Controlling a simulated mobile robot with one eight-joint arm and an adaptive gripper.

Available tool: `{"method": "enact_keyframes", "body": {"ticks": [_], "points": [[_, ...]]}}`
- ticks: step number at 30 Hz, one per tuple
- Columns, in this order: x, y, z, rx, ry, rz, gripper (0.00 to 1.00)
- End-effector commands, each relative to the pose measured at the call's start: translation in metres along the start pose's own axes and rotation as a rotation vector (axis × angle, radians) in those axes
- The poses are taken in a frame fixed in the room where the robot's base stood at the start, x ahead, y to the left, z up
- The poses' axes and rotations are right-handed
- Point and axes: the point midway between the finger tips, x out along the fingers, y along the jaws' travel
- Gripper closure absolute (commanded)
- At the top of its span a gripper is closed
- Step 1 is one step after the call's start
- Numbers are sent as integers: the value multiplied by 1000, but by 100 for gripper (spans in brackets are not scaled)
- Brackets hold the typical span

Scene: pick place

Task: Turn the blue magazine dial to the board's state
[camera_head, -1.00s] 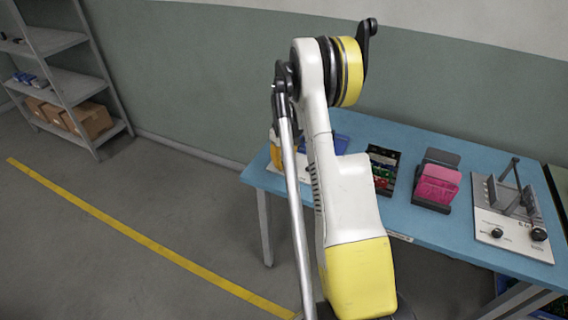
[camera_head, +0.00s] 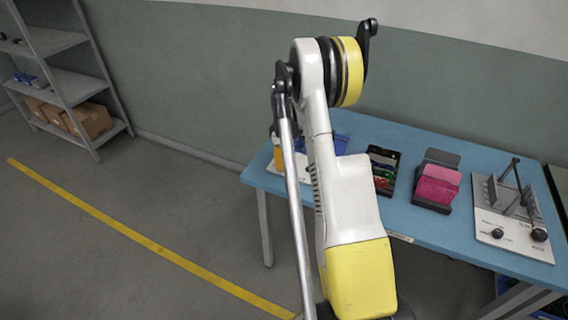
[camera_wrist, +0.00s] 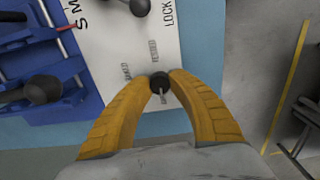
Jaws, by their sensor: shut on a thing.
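In the wrist view a small black dial knob (camera_wrist: 160,82) stands on a white panel (camera_wrist: 105,40). My gripper (camera_wrist: 161,84) has its two orange fingers closed around the knob from both sides. A light pointer mark shows below the knob, between the fingers. Small printed labels, one apparently reading TESTED, lie around its upper side. The blue magazine (camera_wrist: 72,108) is to the left of the panel. In the head view the blue magazine (camera_head: 341,144) is partly hidden behind my arm, and an orange finger (camera_head: 277,153) shows at the table's left end.
Another black knob (camera_wrist: 140,6) sits on the panel near the word LOCK. A dark ball knob (camera_wrist: 43,89) stands over the magazine. On the blue table (camera_head: 410,222) are a black tray (camera_head: 398,160), a pink block holder (camera_head: 438,186) and a grey lever fixture (camera_head: 512,235). Floor left is clear.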

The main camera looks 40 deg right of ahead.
Motion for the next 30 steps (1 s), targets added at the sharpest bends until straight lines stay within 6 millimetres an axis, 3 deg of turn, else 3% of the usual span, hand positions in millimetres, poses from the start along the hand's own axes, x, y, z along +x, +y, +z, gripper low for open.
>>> {"method": "enact_keyframes", "body": {"ticks": [8,9,11,23,30], "points": [[0,0,0,0,0,0,100],[0,0,0,0,0,0,71],[0,0,0,1,0,0,53],[-7,0,0,1,0,0,52],[-54,0,0,1,0,0,52]]}}
